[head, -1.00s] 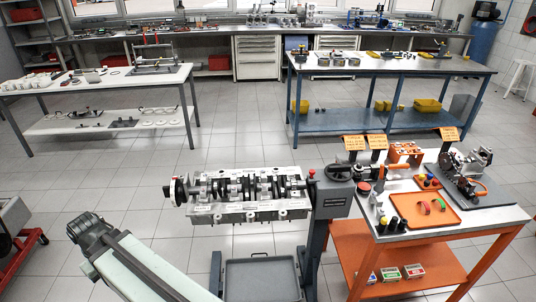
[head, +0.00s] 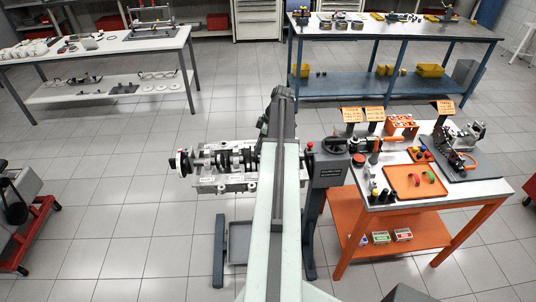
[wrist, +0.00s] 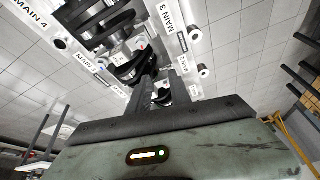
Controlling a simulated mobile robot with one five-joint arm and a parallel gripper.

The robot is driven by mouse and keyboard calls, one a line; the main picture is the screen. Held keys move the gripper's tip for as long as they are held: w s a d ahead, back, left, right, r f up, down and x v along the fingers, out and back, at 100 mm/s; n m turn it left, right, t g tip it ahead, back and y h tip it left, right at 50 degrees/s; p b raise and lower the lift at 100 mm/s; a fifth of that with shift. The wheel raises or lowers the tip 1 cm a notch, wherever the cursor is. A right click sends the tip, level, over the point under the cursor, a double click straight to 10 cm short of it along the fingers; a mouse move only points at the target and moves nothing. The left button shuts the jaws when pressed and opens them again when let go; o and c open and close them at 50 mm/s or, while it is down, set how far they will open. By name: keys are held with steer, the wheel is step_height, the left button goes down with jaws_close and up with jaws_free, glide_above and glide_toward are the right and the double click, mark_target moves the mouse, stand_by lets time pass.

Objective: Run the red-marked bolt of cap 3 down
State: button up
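The engine block (head: 222,184) with its crankshaft (head: 225,160) sits on the stand in the head view, its right part hidden behind my arm. I cannot tell whether this spot is the bolt's mark. My gripper (wrist: 160,88) points toward the block with its dark fingers apart. Its fingertips are hidden in the head view.
The grey engine stand (head: 329,170) stands right of my arm. An orange bench (head: 440,205) with an orange tray (head: 415,182) and tools is at the right. A red cart (head: 38,215) is at the left edge.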

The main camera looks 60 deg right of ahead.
steer(key=s+d, duration=0.4)
steer(key=s, duration=0.1)
steer(key=shift+n, duration=0.3)
steer(key=b+x, duration=0.7)
steer(key=x, duration=0.1)
steer(key=shift+w+d+r, duration=0.15)
steer(key=shift+w+d, duration=0.05)
steer(key=shift+w, duration=0.15)
steer(key=shift+r, duration=0.1)
jaws_close()
